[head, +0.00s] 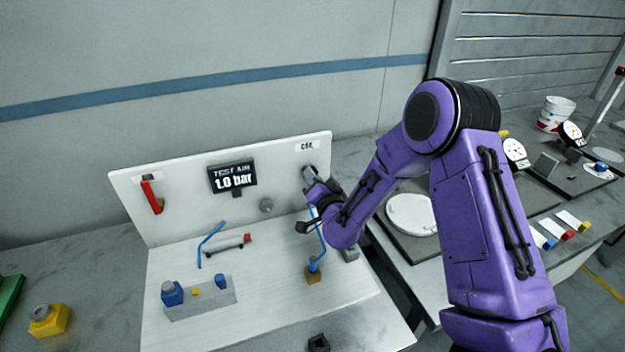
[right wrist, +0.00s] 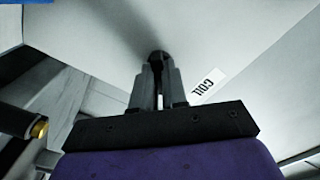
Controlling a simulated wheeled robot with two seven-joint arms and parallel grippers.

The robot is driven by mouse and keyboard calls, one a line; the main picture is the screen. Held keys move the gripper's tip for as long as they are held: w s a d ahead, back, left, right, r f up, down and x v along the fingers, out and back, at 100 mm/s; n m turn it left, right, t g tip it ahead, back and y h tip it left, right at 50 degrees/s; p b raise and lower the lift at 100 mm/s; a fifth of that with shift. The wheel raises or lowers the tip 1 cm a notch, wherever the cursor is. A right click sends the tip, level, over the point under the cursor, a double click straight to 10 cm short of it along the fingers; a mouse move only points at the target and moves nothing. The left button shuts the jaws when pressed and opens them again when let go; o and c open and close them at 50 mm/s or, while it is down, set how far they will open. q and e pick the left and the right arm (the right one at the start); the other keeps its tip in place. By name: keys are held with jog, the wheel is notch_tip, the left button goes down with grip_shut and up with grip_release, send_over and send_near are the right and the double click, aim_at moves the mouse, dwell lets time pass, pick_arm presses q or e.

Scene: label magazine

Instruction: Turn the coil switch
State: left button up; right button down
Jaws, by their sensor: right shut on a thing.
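The coil switch (right wrist: 159,57) is a small dark knob on the upright white panel (head: 130,205), just below the label marked COIL (right wrist: 208,84). The label also shows at the panel's upper right in the head view (head: 307,146). My right gripper (right wrist: 158,75) is shut on the knob, its two fingers pointing at the panel face. In the head view my right gripper (head: 312,178) is at the panel's right end and mostly covers the switch. The knob's turned angle cannot be told. My left gripper is not in view.
A display (head: 232,177) reads TEST AIM 1.0 bar. A red lever (head: 152,197) is at the panel's left. A grey holder (head: 200,300) with blue parts stands on the white base.

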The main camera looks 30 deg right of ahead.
dwell(0.4)
jog(key=c, duration=1.2)
grip_release()
jog(key=shift+o, duration=0.2)
jog(key=b+v, duration=0.3)
jog(key=v, duration=0.7)
jog(key=shift+s, duration=0.25)
